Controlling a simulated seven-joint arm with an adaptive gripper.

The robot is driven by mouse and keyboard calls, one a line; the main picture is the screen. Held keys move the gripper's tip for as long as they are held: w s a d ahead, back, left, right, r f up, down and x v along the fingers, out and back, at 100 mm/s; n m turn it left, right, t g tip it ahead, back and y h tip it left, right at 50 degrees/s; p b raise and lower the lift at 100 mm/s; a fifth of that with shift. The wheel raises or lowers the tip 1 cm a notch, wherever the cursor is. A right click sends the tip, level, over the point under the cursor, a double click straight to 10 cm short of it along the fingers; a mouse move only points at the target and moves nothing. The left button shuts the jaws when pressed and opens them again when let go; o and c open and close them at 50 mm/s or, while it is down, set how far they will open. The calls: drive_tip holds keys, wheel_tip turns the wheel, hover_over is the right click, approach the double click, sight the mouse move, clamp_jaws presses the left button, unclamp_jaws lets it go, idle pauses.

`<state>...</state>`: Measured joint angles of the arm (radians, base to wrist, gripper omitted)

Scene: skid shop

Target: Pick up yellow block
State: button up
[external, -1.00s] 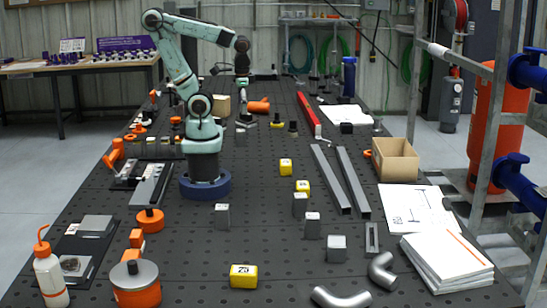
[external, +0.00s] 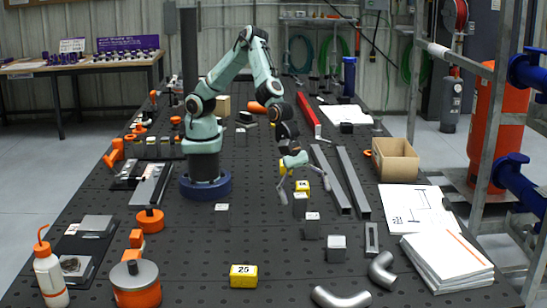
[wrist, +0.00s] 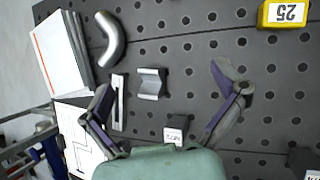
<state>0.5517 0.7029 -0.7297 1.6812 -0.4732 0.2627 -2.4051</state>
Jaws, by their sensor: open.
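A third (external: 284,168) is partly hidden by my gripper. My gripper (external: 304,194) is open and empty above the table. In the wrist view its fingers (wrist: 165,85) are spread apart, with a grey metal block (wrist: 150,83) and a dark block with a white labelled face (wrist: 176,128) in the gap below.
Grey blocks (external: 336,248) stand near the front right. Curved metal pipes (external: 381,270), a paper stack (external: 447,262) and a cardboard box (external: 395,160) are on the right. Two long grey bars (external: 352,183) lie behind. The table around the front yellow block is mostly clear.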

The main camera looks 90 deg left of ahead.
sight(244, 268)
drive_tip(key=s+d+f+g, duration=0.1)
drive_tip(key=s+f, duration=0.2)
drive_tip(key=s, duration=0.1)
drive_tip(key=s+d+f+m+g, duration=0.1)
drive_tip(key=s+d+f, duration=0.1)
drive_tip(key=s+f, duration=0.2)
drive_tip(key=s+d+f+m+g, duration=0.1)
drive_tip(key=s+f, duration=0.2)
drive_tip(key=s, duration=0.3)
drive_tip(key=shift+s+d+f+g+y, duration=0.2)
drive_tip(key=shift+d+g+y, duration=0.1)
drive_tip(key=shift+g+y, duration=0.1)
drive_tip(key=x, duration=0.6)
drive_tip(key=shift+d, duration=0.1)
drive_tip(key=c, duration=1.3)
